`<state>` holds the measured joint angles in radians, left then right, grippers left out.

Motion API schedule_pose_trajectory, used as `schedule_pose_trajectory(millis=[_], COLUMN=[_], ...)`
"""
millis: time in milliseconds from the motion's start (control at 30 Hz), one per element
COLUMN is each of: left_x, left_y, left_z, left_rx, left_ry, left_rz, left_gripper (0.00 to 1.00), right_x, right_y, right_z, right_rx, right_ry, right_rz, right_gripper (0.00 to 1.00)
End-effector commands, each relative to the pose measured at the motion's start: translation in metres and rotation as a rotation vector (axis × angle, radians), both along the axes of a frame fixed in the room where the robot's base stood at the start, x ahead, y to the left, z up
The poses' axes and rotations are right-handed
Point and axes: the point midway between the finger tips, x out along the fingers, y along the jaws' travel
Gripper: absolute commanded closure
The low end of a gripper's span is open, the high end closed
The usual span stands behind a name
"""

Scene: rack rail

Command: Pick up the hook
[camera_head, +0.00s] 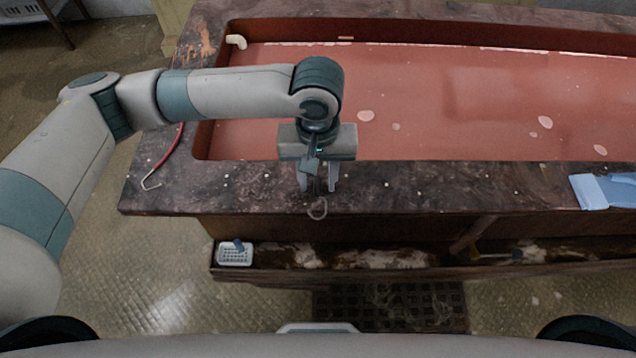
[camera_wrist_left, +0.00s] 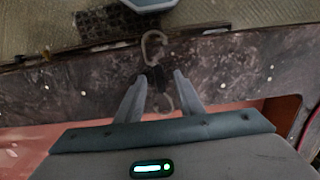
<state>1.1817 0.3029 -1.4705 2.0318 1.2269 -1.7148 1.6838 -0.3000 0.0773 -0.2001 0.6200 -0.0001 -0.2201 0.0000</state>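The hook (camera_head: 318,210) is a small pale metal piece at the front edge of the dark stone rim, below my left gripper. In the left wrist view the hook (camera_wrist_left: 154,48) shows a curved metal end, a dark middle and a rounded lower end. My left gripper (camera_head: 317,188) points down over the rim with its fingers apart. In the wrist view the left gripper (camera_wrist_left: 158,92) has one finger on each side of the hook's dark middle and lower end, with gaps visible. Whether the fingertips are level with the hook cannot be told. My right gripper is not in view.
The stone rim (camera_head: 420,190) borders a wide reddish basin (camera_head: 450,100). A red rod or cord with a bent metal end (camera_head: 165,162) lies at the left corner. Blue cloth (camera_head: 590,192) lies at right. A white basket (camera_head: 235,257) sits on the lower ledge.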

Motion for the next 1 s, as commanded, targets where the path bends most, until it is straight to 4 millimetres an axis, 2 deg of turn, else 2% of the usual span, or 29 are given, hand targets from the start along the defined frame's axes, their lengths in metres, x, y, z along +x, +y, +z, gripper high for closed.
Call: schedule_pose_trajectory(millis=[167,300,1000], left_x=[0.0001,0.0001,0.0001], left_y=[0.0001,0.0001,0.0002], left_z=[0.0003,0.0003,0.0002], left_rx=[0.000,0.000,0.001], left_ry=[0.000,0.000,0.000], left_rz=[0.000,0.000,0.000], left_gripper=[0.66,0.99,1.00], right_x=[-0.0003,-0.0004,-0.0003], right_y=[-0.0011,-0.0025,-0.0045], right_z=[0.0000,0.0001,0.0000], right_rx=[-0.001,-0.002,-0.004], right_ry=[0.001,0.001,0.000], right_rz=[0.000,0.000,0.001], right_gripper=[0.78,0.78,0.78])
